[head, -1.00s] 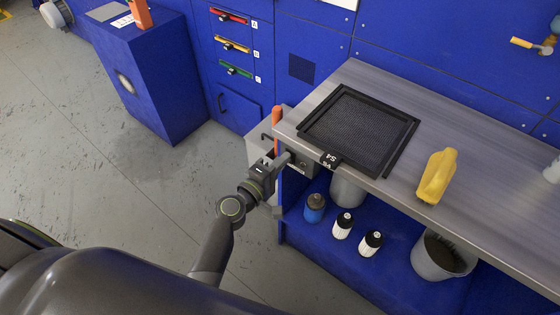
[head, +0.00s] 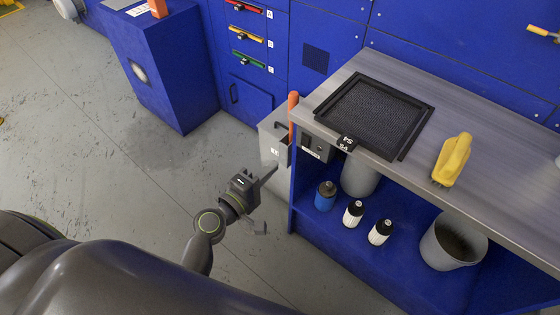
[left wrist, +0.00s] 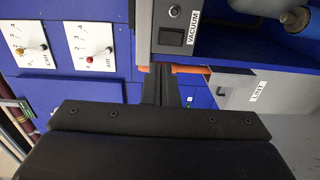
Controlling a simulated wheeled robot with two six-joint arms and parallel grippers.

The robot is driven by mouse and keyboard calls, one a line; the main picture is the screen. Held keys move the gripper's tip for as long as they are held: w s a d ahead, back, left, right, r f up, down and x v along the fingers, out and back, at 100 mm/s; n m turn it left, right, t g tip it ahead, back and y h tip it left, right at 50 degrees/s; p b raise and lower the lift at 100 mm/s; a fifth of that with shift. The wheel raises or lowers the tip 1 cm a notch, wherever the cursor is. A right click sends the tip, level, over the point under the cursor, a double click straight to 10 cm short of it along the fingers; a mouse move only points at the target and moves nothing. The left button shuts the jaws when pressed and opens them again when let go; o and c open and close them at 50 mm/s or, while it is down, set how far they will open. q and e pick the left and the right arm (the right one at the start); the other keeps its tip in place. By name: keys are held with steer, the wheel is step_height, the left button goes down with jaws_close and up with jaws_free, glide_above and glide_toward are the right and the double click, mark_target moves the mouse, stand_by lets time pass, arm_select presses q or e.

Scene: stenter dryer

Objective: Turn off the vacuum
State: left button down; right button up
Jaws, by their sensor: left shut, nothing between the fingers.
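The vacuum switch box (head: 318,148) is a small grey panel under the left end of the workbench. In the left wrist view, the box (left wrist: 193,12) carries a black rocker switch (left wrist: 171,38) beside a white VACUUM label. I cannot tell which way the rocker is set. My left gripper (head: 272,171) is shut and empty, left of the box and apart from it in the head view. In the left wrist view, its fingers (left wrist: 158,72) point toward the area just below the switch. My right gripper is not in view.
A grey lint bin (head: 268,149) stands beside the bench, near my fingertips. An orange handle (head: 292,103) rises by the bench corner. The bench holds a black mesh screen (head: 372,112) and a yellow brush (head: 453,160). Bottles and a bucket (head: 428,248) fill the shelf. Floor at left is clear.

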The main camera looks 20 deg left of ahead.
arm_select(q)
steer(key=shift+v, duration=1)
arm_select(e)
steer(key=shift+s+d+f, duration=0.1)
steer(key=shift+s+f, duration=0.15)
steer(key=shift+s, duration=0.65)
arm_select(q)
steer(key=shift+f, duration=0.1)
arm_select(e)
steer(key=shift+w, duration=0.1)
